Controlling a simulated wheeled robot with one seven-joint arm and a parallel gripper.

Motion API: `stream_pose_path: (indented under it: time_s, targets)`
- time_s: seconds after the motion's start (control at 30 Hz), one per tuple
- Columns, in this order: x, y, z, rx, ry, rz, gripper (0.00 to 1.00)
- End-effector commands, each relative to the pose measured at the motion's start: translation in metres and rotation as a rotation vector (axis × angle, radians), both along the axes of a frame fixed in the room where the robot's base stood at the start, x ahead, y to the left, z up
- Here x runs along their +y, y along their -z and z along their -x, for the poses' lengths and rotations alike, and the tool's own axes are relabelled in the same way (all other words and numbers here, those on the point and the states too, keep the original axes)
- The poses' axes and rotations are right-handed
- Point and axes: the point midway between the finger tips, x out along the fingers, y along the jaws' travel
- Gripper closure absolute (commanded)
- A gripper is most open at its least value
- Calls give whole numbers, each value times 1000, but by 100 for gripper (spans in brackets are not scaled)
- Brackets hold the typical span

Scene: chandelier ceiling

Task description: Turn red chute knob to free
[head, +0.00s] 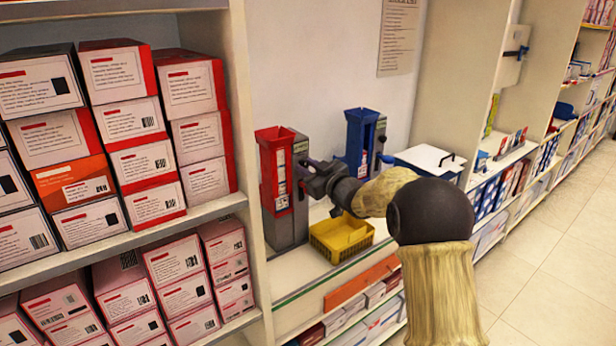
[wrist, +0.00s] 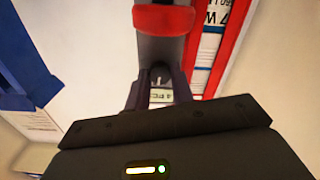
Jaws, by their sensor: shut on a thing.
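The red chute (head: 272,170) stands upright on the counter against a grey housing (head: 298,185). My gripper (head: 306,177) is at the housing's right front, level with the chute's middle. A red and white panel of the chute (wrist: 212,50) shows at the right of the wrist view.
A blue chute (head: 356,140) stands to the right, beyond my arm. A yellow bin (head: 340,236) sits on the counter just below my gripper. Shelves of boxes (head: 125,125) close off the left. A white-topped blue box (head: 428,160) lies behind my arm.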

Motion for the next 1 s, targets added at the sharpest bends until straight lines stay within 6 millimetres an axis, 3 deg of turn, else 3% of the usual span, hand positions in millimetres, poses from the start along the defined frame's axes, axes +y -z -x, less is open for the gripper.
stream_pose_path:
  time_s: [0.3,0.77,0.8,0.9,1.0]
  targets:
    - [1,2,1,-80,-3,98,99]
    - [1,1,1,-90,-3,110,99]
    - [1,1,1,-90,-3,110,71]
    - [1,1,1,-89,-3,109,55]
    - [1,0,0,-90,-2,109,55]
